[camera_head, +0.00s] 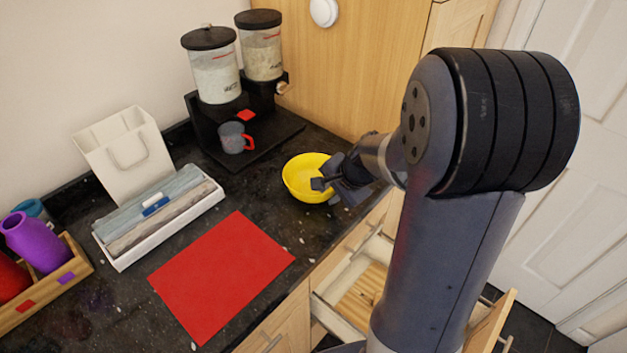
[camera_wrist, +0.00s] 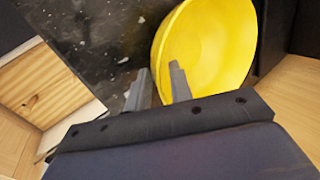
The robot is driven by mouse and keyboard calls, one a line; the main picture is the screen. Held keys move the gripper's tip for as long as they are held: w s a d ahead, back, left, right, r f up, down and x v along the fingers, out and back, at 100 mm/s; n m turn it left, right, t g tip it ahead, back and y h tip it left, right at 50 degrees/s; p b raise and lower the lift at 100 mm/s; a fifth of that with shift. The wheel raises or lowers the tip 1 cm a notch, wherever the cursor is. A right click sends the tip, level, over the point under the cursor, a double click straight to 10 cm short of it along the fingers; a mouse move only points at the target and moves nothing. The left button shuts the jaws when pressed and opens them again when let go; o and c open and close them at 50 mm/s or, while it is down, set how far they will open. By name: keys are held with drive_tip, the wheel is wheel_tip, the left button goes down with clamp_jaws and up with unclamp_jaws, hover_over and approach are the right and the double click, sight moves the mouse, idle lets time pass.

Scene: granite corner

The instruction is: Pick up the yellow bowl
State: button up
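The yellow bowl (camera_head: 303,175) stands upright on the dark speckled counter, below the dispensers. My gripper (camera_head: 325,190) is at the bowl's right front rim. In the wrist view, the bowl (camera_wrist: 215,40) fills the upper right. There, the two fingers of my gripper (camera_wrist: 159,78) stand apart, one outside the rim and one over the bowl's inside. The rim passes between them with a visible gap, so the gripper looks open. Whether either finger touches the bowl cannot be told. The bowl looks empty; part of its right side is hidden by my gripper.
A red mat (camera_head: 222,275) lies left of the bowl. A grey mug with a red handle (camera_head: 234,138) stands on the base of the two dispensers (camera_head: 213,75). A white tray (camera_head: 165,222) is farther left. An open drawer (camera_head: 362,292) juts out below the counter edge.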

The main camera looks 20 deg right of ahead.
drive_tip(key=shift+x, duration=0.95)
drive_tip(key=shift+c, duration=0.5)
clamp_jaws()
drive_tip(key=shift+r, duration=0.1)
